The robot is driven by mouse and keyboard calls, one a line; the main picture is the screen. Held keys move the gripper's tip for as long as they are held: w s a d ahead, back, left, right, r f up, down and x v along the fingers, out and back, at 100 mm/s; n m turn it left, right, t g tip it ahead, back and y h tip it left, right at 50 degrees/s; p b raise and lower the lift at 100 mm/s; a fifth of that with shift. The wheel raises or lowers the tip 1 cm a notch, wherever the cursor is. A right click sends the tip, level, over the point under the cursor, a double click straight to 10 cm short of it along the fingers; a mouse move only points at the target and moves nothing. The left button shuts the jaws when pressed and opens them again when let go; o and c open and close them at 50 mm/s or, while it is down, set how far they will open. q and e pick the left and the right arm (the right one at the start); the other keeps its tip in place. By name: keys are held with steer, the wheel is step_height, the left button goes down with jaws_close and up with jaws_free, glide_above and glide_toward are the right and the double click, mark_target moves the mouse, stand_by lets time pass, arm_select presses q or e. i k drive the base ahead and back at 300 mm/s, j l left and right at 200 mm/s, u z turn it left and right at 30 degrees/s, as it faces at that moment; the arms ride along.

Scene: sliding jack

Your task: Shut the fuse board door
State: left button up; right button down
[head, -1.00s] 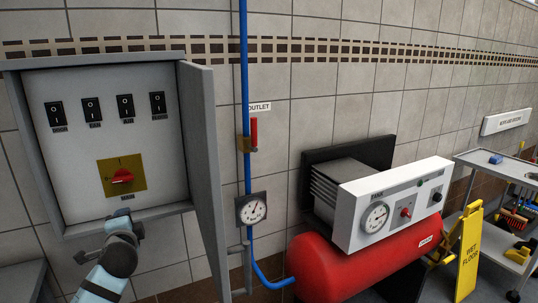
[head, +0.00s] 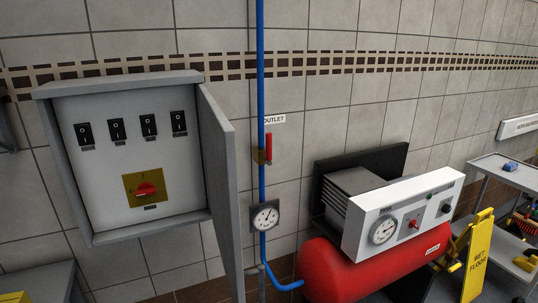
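The fuse board (head: 105,163) is a grey wall box on the left in the head view. Inside it are several black rocker switches and a red rotary knob (head: 146,190) on a yellow plate. Its grey door (head: 221,190) stands open, hinged at the box's right side and swung out toward me. The door's lower end reaches down near the bottom of the view. Neither my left gripper nor my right gripper shows in the head view now.
Right of the door are a blue pipe (head: 261,90) with a red-handled valve (head: 269,147) and a gauge (head: 265,217). A red compressor tank (head: 345,268) stands beyond. A yellow wet floor sign (head: 479,255) and a cart (head: 505,172) are at the right.

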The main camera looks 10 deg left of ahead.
mark_target(220, 136)
steer(key=i+l, duration=0.45)
steer(key=i+l+u, duration=0.3)
steer(key=l+u, duration=0.15)
steer(key=i+l+u, duration=0.2)
steer(key=l, duration=0.25)
steer(key=k+u, duration=0.1)
steer(key=u, duration=0.8)
